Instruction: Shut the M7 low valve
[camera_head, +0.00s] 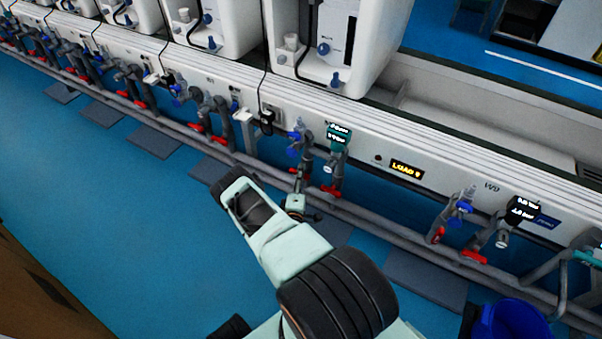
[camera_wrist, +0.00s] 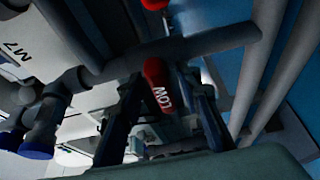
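The M7 low valve is a red handle (camera_wrist: 158,86) marked "LOW" on a grey pipe, near the middle of the wrist view. Its far end meets the pipe and its marked end points toward me. My gripper (camera_wrist: 165,92) is open, with one dark finger on each side of the handle and gaps visible. In the head view my gripper (camera_head: 299,180) reaches the lower pipes of the bench, close beside a small red handle (camera_head: 305,173). Contact between fingers and handle cannot be told.
A second red handle (camera_wrist: 155,4) shows at the wrist view's top edge. Blue knobs (camera_wrist: 38,145) sit left, near the "M7" label (camera_wrist: 14,50). A long grey pipe (camera_head: 385,222) runs along the bench. The blue floor (camera_head: 80,170) at left is clear.

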